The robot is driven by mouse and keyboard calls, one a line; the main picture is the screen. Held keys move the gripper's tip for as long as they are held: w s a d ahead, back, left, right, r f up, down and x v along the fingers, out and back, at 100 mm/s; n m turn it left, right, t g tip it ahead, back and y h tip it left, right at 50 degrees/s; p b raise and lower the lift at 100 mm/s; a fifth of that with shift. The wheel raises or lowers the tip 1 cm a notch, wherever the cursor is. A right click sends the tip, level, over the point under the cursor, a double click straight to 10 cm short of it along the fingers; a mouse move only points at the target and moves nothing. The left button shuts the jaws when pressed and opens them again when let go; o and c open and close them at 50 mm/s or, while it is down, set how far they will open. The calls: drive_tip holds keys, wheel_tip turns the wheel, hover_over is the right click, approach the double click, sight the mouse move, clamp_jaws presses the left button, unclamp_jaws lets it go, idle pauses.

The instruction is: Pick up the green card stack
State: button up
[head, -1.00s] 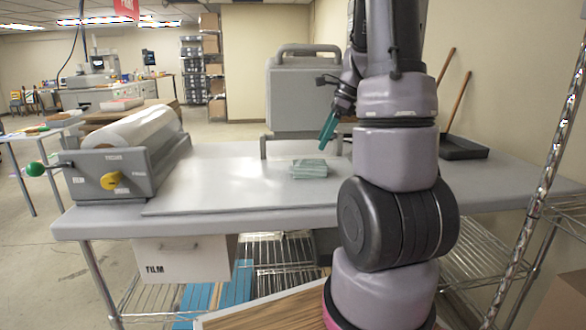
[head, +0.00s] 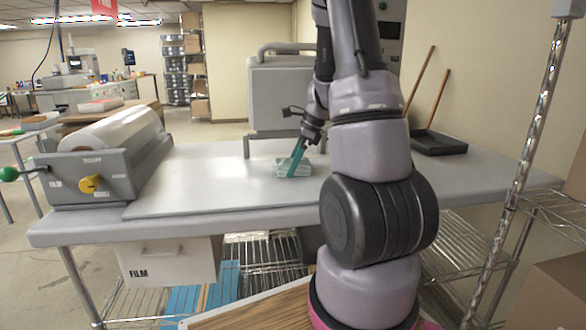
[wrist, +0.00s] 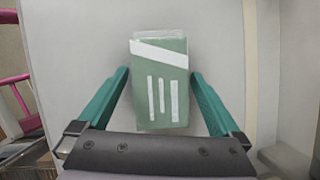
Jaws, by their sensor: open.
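The green card stack (head: 288,169) lies on the grey worktable, near its middle in the head view. In the wrist view the stack (wrist: 158,85) is a green block with white stripes, sitting between my two teal fingers. My gripper (wrist: 160,82) is open, with one finger on each side of the stack and a small gap visible on both sides. In the head view my gripper (head: 295,162) points down at the stack and its finger covers part of it. I cannot tell how far down the fingertips reach.
The laminator (head: 105,160) with its film roll, yellow knob and green-ended handle stands at the table's left. A grey upright machine (head: 288,95) stands behind the stack. A black tray (head: 438,143) lies at the back right. The tabletop left of the stack is clear.

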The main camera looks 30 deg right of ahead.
drive_tip(key=c, duration=1.4)
drive_tip(key=shift+r, duration=0.15)
